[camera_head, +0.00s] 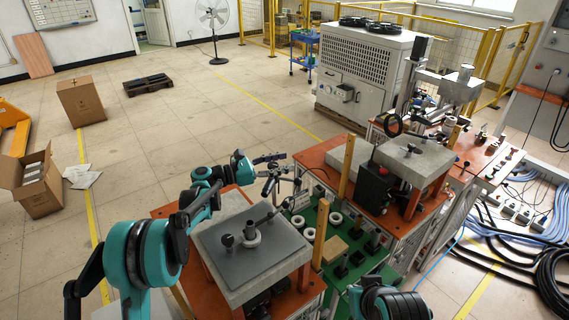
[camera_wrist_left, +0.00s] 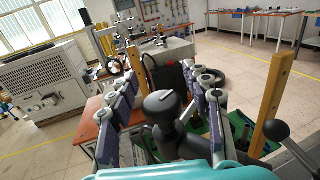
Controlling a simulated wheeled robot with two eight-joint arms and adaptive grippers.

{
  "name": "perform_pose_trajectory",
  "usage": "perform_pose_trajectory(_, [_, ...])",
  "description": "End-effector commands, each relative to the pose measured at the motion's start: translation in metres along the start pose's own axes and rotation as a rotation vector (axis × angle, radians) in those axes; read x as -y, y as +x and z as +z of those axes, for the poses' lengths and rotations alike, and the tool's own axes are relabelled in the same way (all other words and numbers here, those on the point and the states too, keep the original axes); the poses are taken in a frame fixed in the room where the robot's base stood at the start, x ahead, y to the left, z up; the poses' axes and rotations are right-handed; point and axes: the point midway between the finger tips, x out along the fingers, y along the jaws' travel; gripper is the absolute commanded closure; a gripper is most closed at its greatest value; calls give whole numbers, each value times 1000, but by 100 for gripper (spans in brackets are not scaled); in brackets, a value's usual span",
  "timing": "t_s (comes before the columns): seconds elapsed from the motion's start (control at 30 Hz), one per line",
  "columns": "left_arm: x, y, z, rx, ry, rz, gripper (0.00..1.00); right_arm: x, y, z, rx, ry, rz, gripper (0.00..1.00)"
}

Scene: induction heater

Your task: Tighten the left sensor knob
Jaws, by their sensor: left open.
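My left gripper (camera_head: 284,169) reaches in from the left at the far edge of the near heater station. It is open, and its fingers also show in the left wrist view (camera_wrist_left: 157,76). A dark knob with a rounded head (camera_wrist_left: 162,104) stands between the spread fingers in the left wrist view, with visible gaps on both sides. It seems to be the left sensor knob, on a small dark stand (camera_head: 270,184) that the fingers partly hide in the head view. My right gripper is not in view; only a part of my right arm shows at the bottom.
The near heater has a grey plate (camera_head: 222,244) with a ring and black knobs on an orange table. A green tray (camera_head: 304,226) with white rings lies to its right. Wooden posts (camera_head: 319,246) stand close by. A second heater (camera_head: 418,158) stands further right.

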Motion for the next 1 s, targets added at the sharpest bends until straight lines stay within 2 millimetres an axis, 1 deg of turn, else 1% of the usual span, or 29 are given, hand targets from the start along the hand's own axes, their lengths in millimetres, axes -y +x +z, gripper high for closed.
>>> perform_pose_trajectory(0.03, [0,4,0,0,0,-1,51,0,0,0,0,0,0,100])
perform_pose_trajectory(0.13, [0,9,0,0,0,1,51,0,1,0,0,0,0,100])
perform_pose_trajectory(0.37, [0,10,0,0,0,1,51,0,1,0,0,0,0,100])
perform_pose_trajectory(0.4, [0,10,0,0,0,1,56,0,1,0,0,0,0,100])
perform_pose_trajectory(0.47, [0,10,0,0,0,1,72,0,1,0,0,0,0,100])
perform_pose_trajectory(0.5, [0,10,0,0,0,1,83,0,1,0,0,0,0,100])
perform_pose_trajectory(0.57, [0,10,0,0,0,1,98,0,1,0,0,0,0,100])
perform_pose_trajectory(0.6, [0,10,0,0,0,1,100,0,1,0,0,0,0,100])
perform_pose_trajectory(1.0, [0,10,0,0,0,-2,100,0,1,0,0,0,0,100])
